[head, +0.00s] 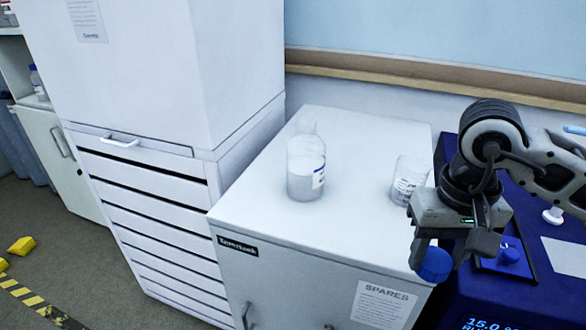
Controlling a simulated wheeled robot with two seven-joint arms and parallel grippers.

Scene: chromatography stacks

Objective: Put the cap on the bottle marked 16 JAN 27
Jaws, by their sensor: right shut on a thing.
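A clear bottle (304,175) stands upright and open on top of the white cabinet (335,232). It has a small white label on its right side, with print too small to read. My right gripper (447,246) is shut on a blue cap (434,265), which hangs below the fingers. The gripper and cap are right of the bottle and closer to the camera, near the cabinet's front right corner, apart from the bottle. My left gripper is not in view.
A clear beaker (409,178) stands right of the bottle, close to my right gripper. A dark blue device (480,290) with a display is at the right. A tall white drawer unit (155,190) rises at left. The cabinet top in front of the bottle is clear.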

